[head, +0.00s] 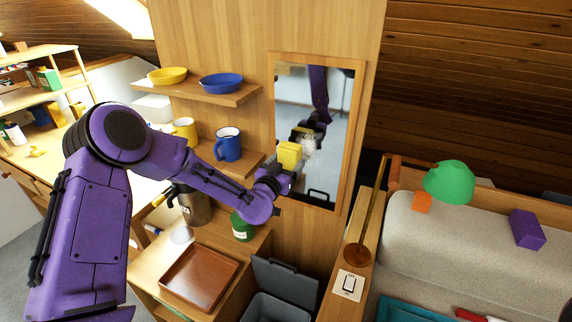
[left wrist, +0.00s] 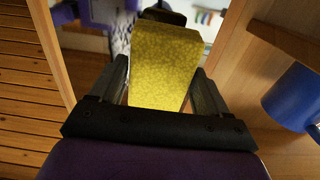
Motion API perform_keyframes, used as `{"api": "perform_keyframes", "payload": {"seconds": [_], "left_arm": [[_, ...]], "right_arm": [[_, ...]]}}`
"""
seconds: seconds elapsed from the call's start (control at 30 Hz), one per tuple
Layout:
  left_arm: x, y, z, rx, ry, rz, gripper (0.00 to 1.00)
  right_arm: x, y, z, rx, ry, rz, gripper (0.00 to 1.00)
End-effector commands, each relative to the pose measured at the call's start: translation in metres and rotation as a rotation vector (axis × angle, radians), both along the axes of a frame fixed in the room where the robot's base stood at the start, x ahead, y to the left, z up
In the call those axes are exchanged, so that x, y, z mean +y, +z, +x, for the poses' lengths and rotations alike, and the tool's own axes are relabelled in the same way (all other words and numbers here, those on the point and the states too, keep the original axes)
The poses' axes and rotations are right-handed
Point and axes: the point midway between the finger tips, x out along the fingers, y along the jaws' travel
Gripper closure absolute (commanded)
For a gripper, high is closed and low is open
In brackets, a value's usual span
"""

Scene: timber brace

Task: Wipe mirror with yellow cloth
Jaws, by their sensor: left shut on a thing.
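The mirror (head: 335,125) hangs in a wooden frame on the timber panel, right of the shelves. It reflects my purple arm and a whitish smudge (head: 308,146) near its middle. My left gripper (head: 287,165) is at the mirror's lower left side, shut on the yellow cloth (head: 290,153), a thick block-like pad. In the left wrist view the cloth (left wrist: 162,65) sits between the two fingers and points at the mirror (left wrist: 98,62). I cannot tell whether the cloth touches the glass. My right gripper is not in view.
A blue mug (head: 228,144) stands on the lower shelf close to my left arm; it also shows in the left wrist view (left wrist: 296,97). A yellow bowl (head: 167,75) and blue bowl (head: 221,83) sit above. A brown tray (head: 199,278), green jar (head: 242,226) and open grey bin (head: 285,275) are below.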

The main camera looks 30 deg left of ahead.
Motion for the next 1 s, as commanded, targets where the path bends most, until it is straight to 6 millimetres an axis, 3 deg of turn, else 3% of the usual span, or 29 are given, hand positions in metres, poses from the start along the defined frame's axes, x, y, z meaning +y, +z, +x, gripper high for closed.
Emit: {"api": "perform_keyframes", "payload": {"seconds": [1.0], "left_arm": [[0.0003, 0.0002, 0.0083, -0.001, 0.0, 0.0, 0.48]], "right_arm": [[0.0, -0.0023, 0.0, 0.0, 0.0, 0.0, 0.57]]}}
